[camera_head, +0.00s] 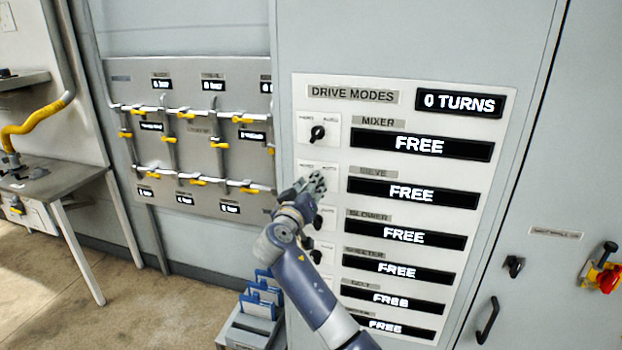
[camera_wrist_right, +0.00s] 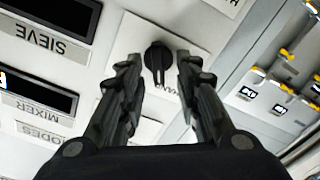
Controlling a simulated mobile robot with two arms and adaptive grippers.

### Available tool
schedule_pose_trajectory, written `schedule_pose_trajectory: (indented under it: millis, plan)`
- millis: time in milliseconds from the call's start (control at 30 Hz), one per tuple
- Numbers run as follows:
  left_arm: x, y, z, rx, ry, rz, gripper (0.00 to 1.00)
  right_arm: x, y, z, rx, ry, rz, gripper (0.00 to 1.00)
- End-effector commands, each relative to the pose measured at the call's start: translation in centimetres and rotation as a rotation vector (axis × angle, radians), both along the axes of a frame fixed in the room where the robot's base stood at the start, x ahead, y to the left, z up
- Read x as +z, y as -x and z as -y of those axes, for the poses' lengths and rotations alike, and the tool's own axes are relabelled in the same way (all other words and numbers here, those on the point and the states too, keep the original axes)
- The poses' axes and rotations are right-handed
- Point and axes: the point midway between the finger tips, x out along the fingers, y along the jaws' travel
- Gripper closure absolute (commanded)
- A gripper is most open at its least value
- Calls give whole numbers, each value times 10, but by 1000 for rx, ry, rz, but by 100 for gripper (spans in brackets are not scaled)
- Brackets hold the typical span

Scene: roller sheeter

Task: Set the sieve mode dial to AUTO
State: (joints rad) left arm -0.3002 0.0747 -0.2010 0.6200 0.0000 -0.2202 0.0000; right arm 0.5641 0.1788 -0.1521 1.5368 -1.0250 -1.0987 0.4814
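The drive modes panel (camera_head: 411,120) has a column of dials with displays beside them. The sieve display (camera_head: 405,192) reads FREE. The sieve dial is hidden behind my right gripper (camera_head: 316,183) in the head view. In the right wrist view, which is upside down, the black sieve dial (camera_wrist_right: 158,58) shows on its white plate, its pointer toward the picture bottom. The SIEVE label (camera_wrist_right: 53,40) is to its left. My right gripper (camera_wrist_right: 158,68) is open, a finger on each side of the dial; contact cannot be told. My left gripper is not in view.
The mixer dial (camera_head: 317,132) is just above my right gripper, and the blower dial (camera_head: 318,221) is close below, partly behind my arm. A pipe board with yellow valves (camera_head: 219,145) is to the left. A red-yellow switch (camera_head: 604,277) is at far right.

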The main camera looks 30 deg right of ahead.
Motion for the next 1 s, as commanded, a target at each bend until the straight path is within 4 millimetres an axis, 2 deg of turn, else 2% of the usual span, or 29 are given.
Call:
schedule_pose_trajectory:
  millis: [133,400,467,533,567,833,1000]
  plan:
    - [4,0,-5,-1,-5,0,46,1,-5,7,-1,1,0,69]
    - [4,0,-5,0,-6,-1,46,0,-6,7,0,0,0,69]
    - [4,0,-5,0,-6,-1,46,0,-6,7,0,0,0,80]
    - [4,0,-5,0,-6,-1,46,0,-6,7,0,0,0,96]
    - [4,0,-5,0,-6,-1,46,0,-6,7,0,0,0,100]
    - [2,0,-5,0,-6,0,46,-1,-6,7,1,-2,2,100]
    - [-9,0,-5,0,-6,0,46,-5,-5,7,-1,-23,26,100]
